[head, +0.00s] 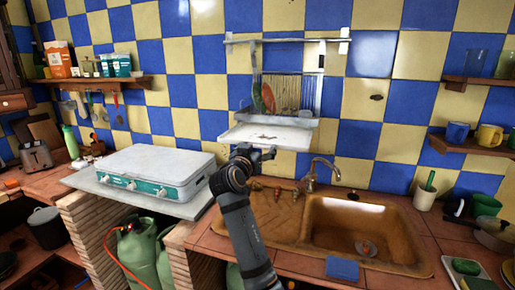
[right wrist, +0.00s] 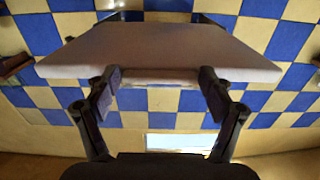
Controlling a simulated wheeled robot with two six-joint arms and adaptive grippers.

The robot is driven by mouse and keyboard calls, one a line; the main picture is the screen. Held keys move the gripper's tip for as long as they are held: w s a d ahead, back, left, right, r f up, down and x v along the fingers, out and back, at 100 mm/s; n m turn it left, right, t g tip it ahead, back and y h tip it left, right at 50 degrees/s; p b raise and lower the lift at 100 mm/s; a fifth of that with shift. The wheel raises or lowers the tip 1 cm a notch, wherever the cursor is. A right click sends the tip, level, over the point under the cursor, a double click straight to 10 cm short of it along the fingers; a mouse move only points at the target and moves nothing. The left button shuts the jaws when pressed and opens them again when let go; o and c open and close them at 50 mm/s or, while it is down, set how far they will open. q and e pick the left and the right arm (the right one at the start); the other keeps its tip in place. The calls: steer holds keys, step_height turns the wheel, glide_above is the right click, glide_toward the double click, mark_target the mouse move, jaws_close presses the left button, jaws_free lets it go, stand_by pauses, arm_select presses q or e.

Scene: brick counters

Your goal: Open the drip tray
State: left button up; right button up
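The drip tray (head: 262,136) is a flat white tray at the bottom of the dish rack (head: 290,92) on the tiled wall, above the sink. It juts out from the wall below the plates. My right gripper (head: 258,153) is at the tray's front edge, just below it. In the right wrist view the pale tray (right wrist: 160,50) fills the upper middle. The right fingers (right wrist: 158,92) are spread apart with a wide gap and nothing clamped between them. I cannot tell whether they touch the tray. My left gripper is not in view.
Below are the brown sink (head: 400,225) and its tap (head: 312,178). A grey-white stove (head: 155,170) stands on the counter to the left. Shelves (head: 470,148) with mugs are at the right. The wall beside the rack is clear.

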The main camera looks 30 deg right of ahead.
steer(key=shift+o, duration=0.9)
steer(key=shift+d, duration=0.1)
steer(key=shift+r, duration=0.1)
step_height(320, 180, up, 10)
